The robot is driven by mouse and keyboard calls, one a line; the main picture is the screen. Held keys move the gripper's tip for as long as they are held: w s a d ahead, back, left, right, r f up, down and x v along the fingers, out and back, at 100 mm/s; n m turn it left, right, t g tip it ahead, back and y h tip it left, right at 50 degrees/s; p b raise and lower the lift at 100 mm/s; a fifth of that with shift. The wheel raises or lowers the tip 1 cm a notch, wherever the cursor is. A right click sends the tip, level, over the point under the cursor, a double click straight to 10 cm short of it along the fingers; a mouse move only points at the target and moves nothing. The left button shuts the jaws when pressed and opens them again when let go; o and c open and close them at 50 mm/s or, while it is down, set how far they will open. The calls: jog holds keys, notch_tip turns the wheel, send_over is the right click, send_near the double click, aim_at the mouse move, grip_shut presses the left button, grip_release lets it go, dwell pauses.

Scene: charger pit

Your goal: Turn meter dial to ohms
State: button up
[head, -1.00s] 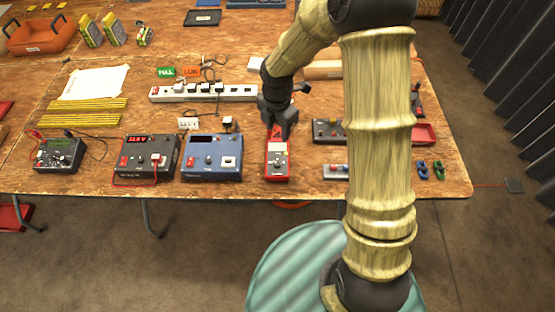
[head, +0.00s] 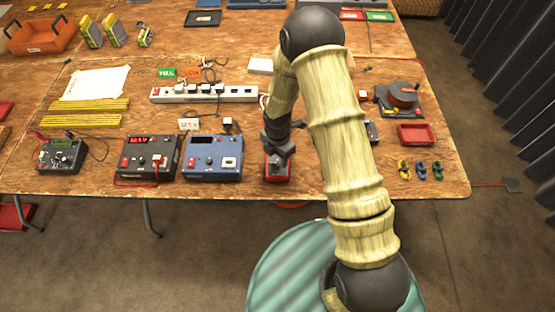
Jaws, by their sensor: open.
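A small dark meter (head: 61,155) with a green display, a round dial and red and black leads lies at the left front of the table. Its dial setting is too small to read. A red handheld device (head: 277,175) lies near the front edge, right of the blue box. My gripper (head: 278,153) is open, pointing down over this red device and hiding most of its face, including any dial there. I cannot tell whether the fingers touch it. My gripper is well to the right of the dark meter.
A dark charger box (head: 147,158) with a red display and a blue box (head: 212,158) stand between the two devices. A white power strip (head: 204,93) lies behind them. A red tray (head: 416,134) and several small clips (head: 421,170) are at the right.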

aim_at(278, 164)
jog(key=shift+f, duration=1.65)
jog(key=c, duration=1)
